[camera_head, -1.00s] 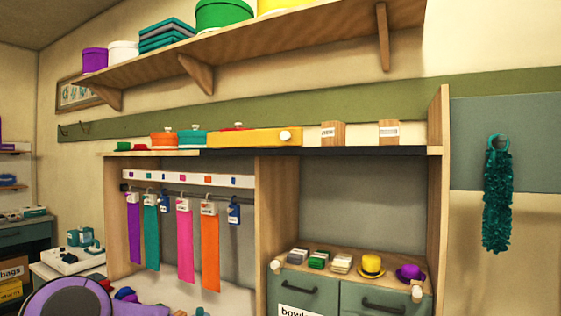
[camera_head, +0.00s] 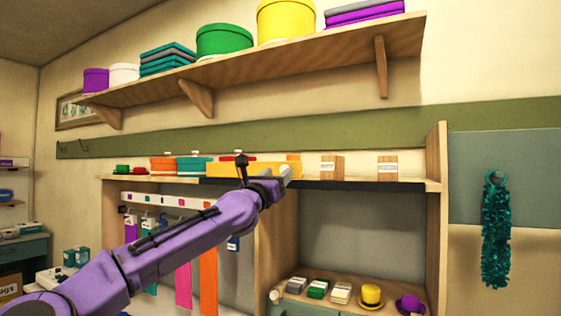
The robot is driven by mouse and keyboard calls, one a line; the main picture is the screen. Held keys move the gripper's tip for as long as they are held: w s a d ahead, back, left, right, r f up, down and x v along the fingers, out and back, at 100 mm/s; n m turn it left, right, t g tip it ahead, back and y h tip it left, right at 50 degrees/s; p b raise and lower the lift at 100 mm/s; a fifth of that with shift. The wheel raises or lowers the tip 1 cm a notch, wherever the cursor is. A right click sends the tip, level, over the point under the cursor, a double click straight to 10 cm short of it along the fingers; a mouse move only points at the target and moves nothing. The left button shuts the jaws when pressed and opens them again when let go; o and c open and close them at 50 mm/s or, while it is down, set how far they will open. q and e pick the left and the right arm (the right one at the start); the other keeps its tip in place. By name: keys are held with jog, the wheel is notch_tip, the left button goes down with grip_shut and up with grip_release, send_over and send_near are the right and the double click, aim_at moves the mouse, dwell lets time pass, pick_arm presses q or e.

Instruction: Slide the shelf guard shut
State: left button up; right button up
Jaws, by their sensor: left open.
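The shelf guard is a yellow-orange bar (camera_head: 222,170) standing on the shelf top above the hanging ribbons. It covers the lower part of the pots behind it. My left arm reaches up from the lower left, and my left gripper (camera_head: 284,174) is at the guard's right end. The gripper is open and hides the place of the guard's white knob; I cannot tell whether it touches the knob. A dark track (camera_head: 350,184) runs along the shelf's front edge to the right of the guard. My right gripper is not in view.
Two wooden blocks with labels (camera_head: 332,166) stand on the shelf right of the guard. An upright wooden panel (camera_head: 437,160) ends the shelf. A teal pot (camera_head: 194,167) and an orange pot (camera_head: 162,167) stand left. Hats and small boxes sit below.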

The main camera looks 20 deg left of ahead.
aim_at(283, 170)
pick_arm(q)
jog(key=p+x, duration=0.1)
jog(key=x, duration=0.2)
jog(key=shift+f, duration=0.15)
jog(key=shift+s, duration=0.1)
jog(key=shift+c, duration=0.6)
grip_shut()
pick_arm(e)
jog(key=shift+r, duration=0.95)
pick_arm(q)
jog(key=shift+d, duration=0.1)
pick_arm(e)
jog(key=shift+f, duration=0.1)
